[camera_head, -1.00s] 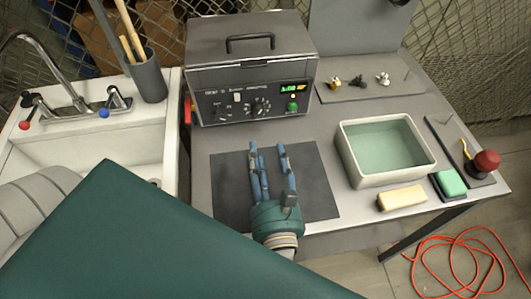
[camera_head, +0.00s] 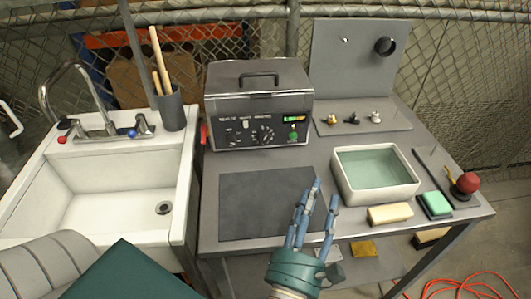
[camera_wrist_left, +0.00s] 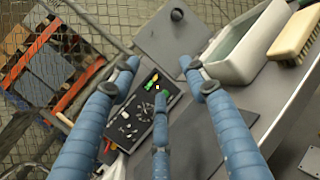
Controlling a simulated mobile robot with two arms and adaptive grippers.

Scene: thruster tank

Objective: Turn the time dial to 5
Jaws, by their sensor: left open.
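A grey machine (camera_head: 240,108) with a lid handle stands at the back of the bench. Its dark front panel carries several small knobs, including a dial (camera_head: 266,134) near the middle, a lit green display (camera_head: 294,118) and a green knob (camera_head: 293,135). The labels are too small to read, so I cannot tell where the time dial points. My left gripper (camera_head: 317,202), with blue fingers, is open and empty over the bench's front, clearly short of the panel. In the left wrist view the panel (camera_wrist_left: 138,113) shows between the spread fingers. My right gripper is out of view.
A white sink (camera_head: 110,205) with a faucet lies left of the bench. A dark mat (camera_head: 250,205) lies before the machine. A water-filled tray (camera_head: 347,185), a brush (camera_head: 390,214), a green sponge (camera_head: 436,205) and a red ball-shaped object (camera_head: 468,182) occupy the right side.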

